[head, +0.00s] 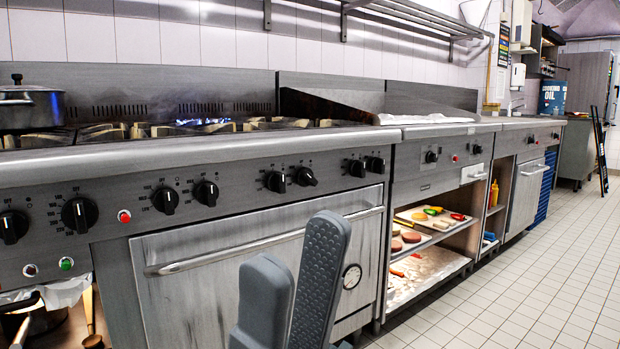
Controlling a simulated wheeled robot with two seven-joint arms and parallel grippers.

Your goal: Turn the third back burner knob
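A steel range (250,150) fills the left and middle of the head view. Its front panel carries a row of black knobs in pairs, among them a far-left knob (13,227), a large knob (80,214), a middle pair (165,199), another pair (275,181) and a right pair (357,167). No label shows which one is the third back burner knob. A blue flame (200,121) burns at the back of the cooktop. My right gripper (298,240) is in front of the oven door, below the knobs, with its grey fingers apart and empty. My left gripper is out of view.
A pot (30,106) stands on the cooktop at the far left. The oven door handle (260,243) sticks out behind my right gripper. An open shelf unit (425,262) with trays of food stands to the right. The tiled floor (530,270) at the right is clear.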

